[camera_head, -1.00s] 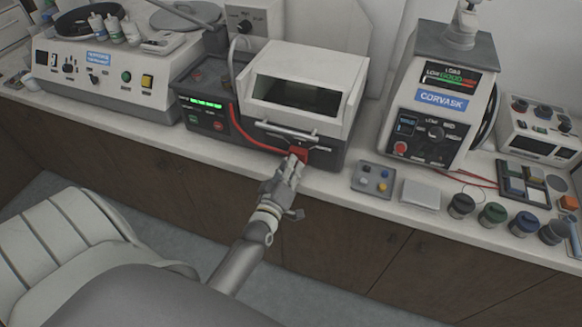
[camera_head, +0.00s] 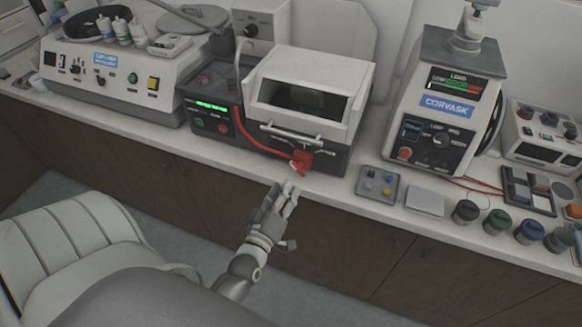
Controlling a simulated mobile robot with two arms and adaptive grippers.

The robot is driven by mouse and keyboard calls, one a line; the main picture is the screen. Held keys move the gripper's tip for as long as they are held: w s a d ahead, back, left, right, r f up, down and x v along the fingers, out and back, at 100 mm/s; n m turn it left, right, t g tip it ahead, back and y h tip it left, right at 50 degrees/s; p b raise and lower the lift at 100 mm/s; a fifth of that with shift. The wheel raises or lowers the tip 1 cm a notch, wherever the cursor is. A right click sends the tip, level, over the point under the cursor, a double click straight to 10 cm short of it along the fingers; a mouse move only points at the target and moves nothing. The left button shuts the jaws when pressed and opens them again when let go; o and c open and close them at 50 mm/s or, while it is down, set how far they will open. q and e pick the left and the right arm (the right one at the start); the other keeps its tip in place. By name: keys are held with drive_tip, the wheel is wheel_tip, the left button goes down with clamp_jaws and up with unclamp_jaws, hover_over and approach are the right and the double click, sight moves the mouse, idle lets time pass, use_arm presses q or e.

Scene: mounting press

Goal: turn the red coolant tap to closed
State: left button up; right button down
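The red coolant tap (camera_head: 302,160) is on the lower front of the grey press unit with the white hood (camera_head: 311,80). A red hose (camera_head: 252,144) runs to it from the left along the unit's front. The tap is too small for me to read its handle position. My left gripper (camera_head: 284,190) is in front of the bench edge, below and a little left of the tap, and apart from it. Its fingers point up toward the tap, with a narrow gap between the tips and nothing between them. My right gripper is not in view.
A metal bar handle (camera_head: 291,135) sits just above the tap. To the right on the white bench (camera_head: 330,187) are a small button pad (camera_head: 377,185), a white block (camera_head: 425,199), several dark jars and the Corvask machine (camera_head: 445,125). The bench in front of the tap is clear.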

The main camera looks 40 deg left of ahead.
use_arm(q)
drive_tip(key=shift+v, duration=2)
drive_tip(key=s+d+f+m+g+h, duration=0.2)
drive_tip(key=s+d+f+m+g, duration=0.15)
drive_tip(key=f, duration=0.65)
drive_tip(key=s+d+f+m+g+h, duration=0.15)
drive_tip(key=s+f, duration=0.25)
drive_tip(key=f, duration=0.7)
drive_tip(key=s+d+f+m+g+h, duration=0.1)
drive_tip(key=s+d+f+m+g, duration=0.25)
drive_tip(key=f, duration=0.65)
drive_tip(key=s+a+f+m+g, duration=0.1)
drive_tip(key=s+f+m+g, duration=0.2)
drive_tip(key=s+f, duration=0.4)
drive_tip(key=s+a+f+m+g+b, duration=0.1)
drive_tip(key=s+f+m+g, duration=0.2)
drive_tip(key=s, duration=1.1)
wheel_tip(320, 180, down, 4)
drive_tip(key=shift+s+r+g, duration=0.1)
drive_tip(key=shift+s+g, duration=0.25)
drive_tip(key=shift+g, duration=0.6)
drive_tip(key=shift+c, duration=0.2)
